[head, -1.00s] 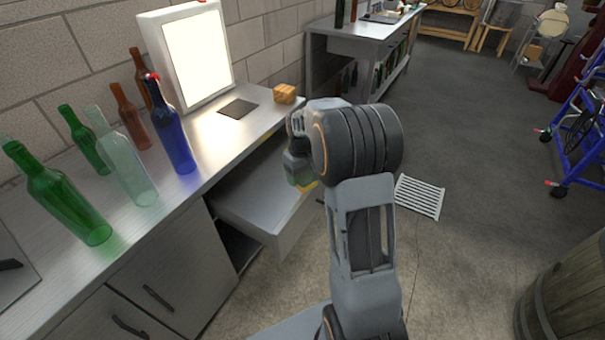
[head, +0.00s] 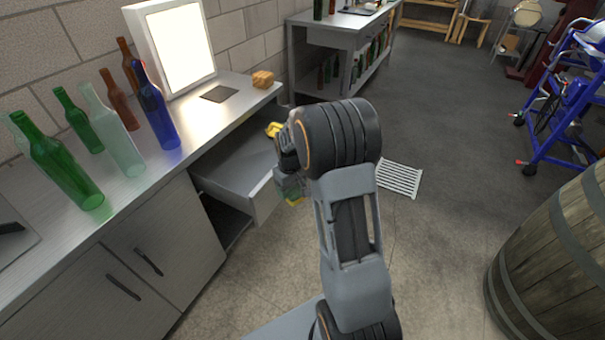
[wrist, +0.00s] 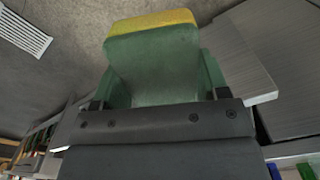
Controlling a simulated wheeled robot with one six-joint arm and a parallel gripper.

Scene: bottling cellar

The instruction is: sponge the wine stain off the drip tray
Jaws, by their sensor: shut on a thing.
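My gripper (head: 289,186) is shut on a sponge with a green body (wrist: 155,65) and a yellow end (wrist: 152,21). In the head view the sponge's yellow edge (head: 296,203) shows below the gripper, beside the open drawer's front. The arm hides part of it. A dark flat square (head: 220,94) on the counter, in front of the bright light panel, may be the drip tray. I cannot make out a wine stain on it. The sponge is apart from this square.
Several bottles (head: 62,170) stand left. A floor grate (head: 400,178), barrel (head: 555,250) and blue cart (head: 565,100) are right.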

